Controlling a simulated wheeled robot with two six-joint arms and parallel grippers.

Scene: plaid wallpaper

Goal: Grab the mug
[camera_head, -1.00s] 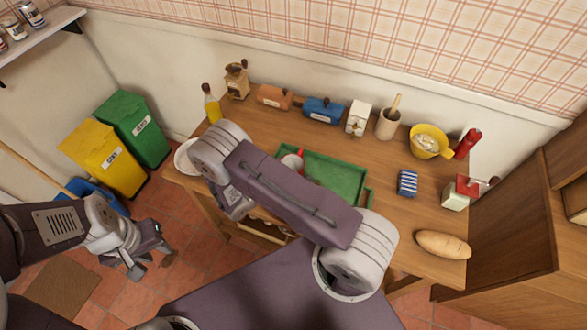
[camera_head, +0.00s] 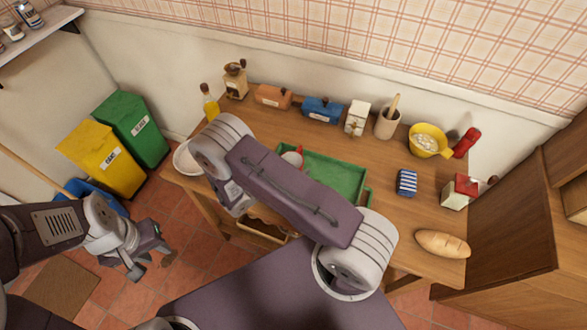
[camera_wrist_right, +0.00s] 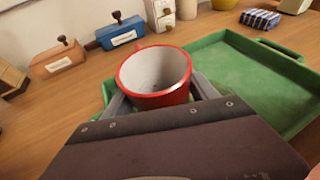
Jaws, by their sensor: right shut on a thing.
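A red mug with a pale inside (camera_wrist_right: 155,77) is between the fingers of my right gripper (camera_wrist_right: 160,100) in the right wrist view, one finger on each side. It sits at the left end of the green tray; whether its base touches the tray is hidden. In the head view only a small part of the mug (camera_head: 298,151) shows behind my right arm, and that arm hides my right gripper. My left gripper (camera_head: 150,262) hangs over the floor at the left, away from the table; its fingers look apart, with nothing between them.
The green tray (camera_head: 335,172) lies on the wooden table (camera_head: 400,225). Along the back stand a blue box (camera_head: 322,110), an orange box (camera_head: 272,96), a utensil crock (camera_head: 387,123) and a yellow bowl (camera_head: 428,141). A bread loaf (camera_head: 442,244) lies at the right.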

